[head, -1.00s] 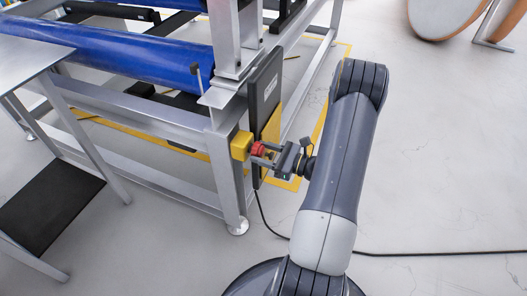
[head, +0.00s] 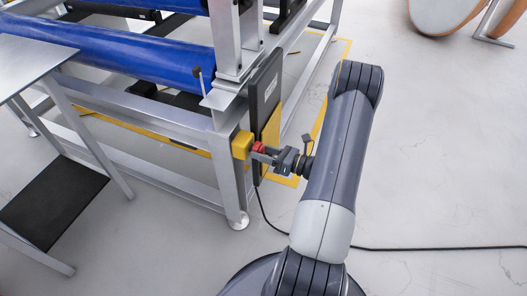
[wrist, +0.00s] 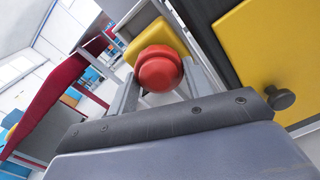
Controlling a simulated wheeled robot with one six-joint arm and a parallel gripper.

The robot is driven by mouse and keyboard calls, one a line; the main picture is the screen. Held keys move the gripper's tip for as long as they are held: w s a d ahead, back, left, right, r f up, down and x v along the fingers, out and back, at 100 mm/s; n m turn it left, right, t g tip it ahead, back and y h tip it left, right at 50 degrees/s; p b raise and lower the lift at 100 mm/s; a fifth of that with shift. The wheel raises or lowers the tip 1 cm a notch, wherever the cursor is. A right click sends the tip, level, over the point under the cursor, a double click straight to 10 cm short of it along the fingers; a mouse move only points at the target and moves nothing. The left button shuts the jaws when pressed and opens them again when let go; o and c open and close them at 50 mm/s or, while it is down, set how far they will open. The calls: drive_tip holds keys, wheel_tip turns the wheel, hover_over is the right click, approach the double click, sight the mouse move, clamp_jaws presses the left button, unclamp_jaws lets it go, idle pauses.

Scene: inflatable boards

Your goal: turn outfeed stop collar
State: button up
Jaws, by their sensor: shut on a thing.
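The outfeed stop is a red mushroom-shaped head on a yellow box (head: 241,145), fixed to the grey metal leg of the roller frame. The red collar (wrist: 158,68) sits between my two fingers in the wrist view, with the yellow box (wrist: 150,25) behind it. In the head view the red collar (head: 259,147) is partly covered by my fingers. My gripper (head: 266,155) reaches it from the right and is shut on it. The wrist picture is tilted, so my gripper is rolled about its pointing axis. Whether the collar itself has turned cannot be told.
A dark panel (head: 265,95) stands upright close behind my gripper, with a yellow plate (head: 271,130) beside it. A blue roller (head: 120,58) lies above the frame. A black cable (head: 420,252) runs across the floor. Open floor (head: 450,150) lies to the right.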

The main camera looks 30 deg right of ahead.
drive_tip(key=o, duration=1)
drive_tip(key=v, duration=1.1)
drive_tip(key=shift+p, duration=0.4)
drive_tip(key=shift+w, duration=0.1)
